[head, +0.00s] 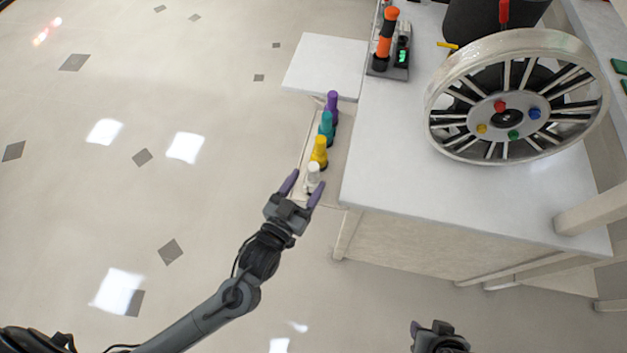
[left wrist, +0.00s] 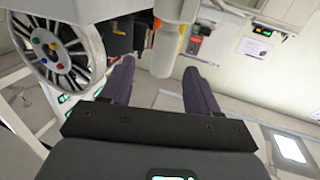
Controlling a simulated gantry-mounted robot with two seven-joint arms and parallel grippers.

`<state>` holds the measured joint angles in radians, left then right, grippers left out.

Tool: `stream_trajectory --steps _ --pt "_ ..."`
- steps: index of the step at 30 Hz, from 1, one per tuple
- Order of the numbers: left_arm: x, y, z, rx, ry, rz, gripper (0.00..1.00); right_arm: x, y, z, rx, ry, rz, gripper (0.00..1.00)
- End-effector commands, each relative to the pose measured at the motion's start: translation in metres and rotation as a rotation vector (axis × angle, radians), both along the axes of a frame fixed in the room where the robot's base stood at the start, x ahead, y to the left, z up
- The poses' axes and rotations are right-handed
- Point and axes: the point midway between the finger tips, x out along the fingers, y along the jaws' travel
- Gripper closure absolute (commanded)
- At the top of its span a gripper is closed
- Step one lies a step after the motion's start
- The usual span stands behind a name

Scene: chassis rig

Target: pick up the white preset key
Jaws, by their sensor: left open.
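The white preset key (head: 313,173) stands at the near end of a row of keys on a narrow ledge beside the workbench. My left gripper (head: 303,186) is open, its purple fingers on either side of the white key's near part. I cannot tell whether they touch it. In the left wrist view, a pale cylinder that looks like the white key (left wrist: 164,52) shows between and beyond the open fingers (left wrist: 160,82). The yellow key (head: 319,151) stands just behind the white one. Part of my right gripper (head: 439,337) shows at the bottom edge; its fingers are unclear.
Teal (head: 326,128) and purple (head: 332,104) keys stand farther along the ledge. The workbench (head: 400,190) to the right holds a large spoked wheel (head: 518,98) and an orange-handled tool (head: 386,38). Open floor lies to the left.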

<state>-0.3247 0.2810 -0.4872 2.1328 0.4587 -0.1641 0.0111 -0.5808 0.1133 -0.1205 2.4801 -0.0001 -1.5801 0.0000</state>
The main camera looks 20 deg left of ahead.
Motion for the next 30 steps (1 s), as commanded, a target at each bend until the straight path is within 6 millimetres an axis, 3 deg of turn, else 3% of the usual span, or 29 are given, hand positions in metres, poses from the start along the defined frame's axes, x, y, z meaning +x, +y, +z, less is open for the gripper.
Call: stream_trajectory --steps 8,19,30 --pt "0.018 -0.001 -0.001 0.0 0.0 0.0 0.39 0.0 0.0 -0.007 -0.001 -0.001 0.0 0.57" --pt "0.06 -0.002 -0.004 0.0 -0.001 0.0 0.39 0.0 -0.003 -0.029 -0.012 0.0 0.007 0.57" --pt "0.065 -0.003 -0.003 0.0 0.001 0.0 0.42 0.0 -0.003 -0.029 -0.01 -0.001 0.006 0.57"
